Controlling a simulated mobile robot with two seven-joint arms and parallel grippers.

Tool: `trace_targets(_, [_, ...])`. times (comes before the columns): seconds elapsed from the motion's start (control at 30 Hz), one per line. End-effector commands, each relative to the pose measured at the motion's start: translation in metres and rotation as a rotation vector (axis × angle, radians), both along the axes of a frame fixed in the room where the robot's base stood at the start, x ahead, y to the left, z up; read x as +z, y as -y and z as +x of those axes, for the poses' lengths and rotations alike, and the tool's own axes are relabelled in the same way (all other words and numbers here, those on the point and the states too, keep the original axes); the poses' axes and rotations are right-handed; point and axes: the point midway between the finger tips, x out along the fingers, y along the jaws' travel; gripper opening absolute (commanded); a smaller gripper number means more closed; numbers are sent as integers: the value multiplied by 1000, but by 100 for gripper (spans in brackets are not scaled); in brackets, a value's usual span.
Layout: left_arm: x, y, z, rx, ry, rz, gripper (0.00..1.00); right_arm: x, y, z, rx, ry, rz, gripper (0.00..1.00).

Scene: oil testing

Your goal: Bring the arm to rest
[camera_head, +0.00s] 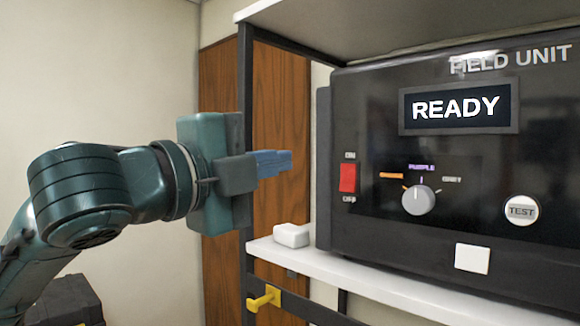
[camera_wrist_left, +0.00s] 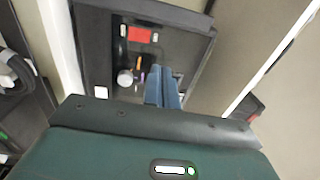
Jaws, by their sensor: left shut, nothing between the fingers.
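My left arm comes in from the left in the head view, with its left gripper (camera_head: 287,162) held level in front of the field unit. The blue fingers are shut together and empty, and they also show in the left wrist view (camera_wrist_left: 163,88). The fingertips are apart from the panel, to the left of the red switch. The field unit (camera_head: 460,260) is a black box whose screen (camera_head: 458,106) reads READY. My right gripper is in neither view.
The panel carries a red ON/OFF switch (camera_head: 347,178), a grey knob (camera_head: 418,200) and a round TEST button (camera_head: 521,210). A white shelf (camera_head: 370,290) juts out below, with a small white block (camera_head: 291,235) on it. A yellow bracket (camera_head: 263,299) sticks out underneath.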

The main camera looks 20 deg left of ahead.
Motion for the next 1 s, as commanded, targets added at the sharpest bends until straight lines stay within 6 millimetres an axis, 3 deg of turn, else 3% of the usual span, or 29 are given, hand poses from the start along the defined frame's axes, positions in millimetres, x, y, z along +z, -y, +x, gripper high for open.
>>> trace_targets(0.5, [0, -1, -1, 0, -1, -1, 0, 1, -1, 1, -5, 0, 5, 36])
trace_targets(0.63, [-11, 3, 5, -7, -30, -15, 0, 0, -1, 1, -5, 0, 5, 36])
trace_targets(0.77, [-49, 12, 23, -20, -126, -72, 0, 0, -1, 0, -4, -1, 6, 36])
trace_targets(1.0, [-161, 29, 53, -5, -399, -284, 0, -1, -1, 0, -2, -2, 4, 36])
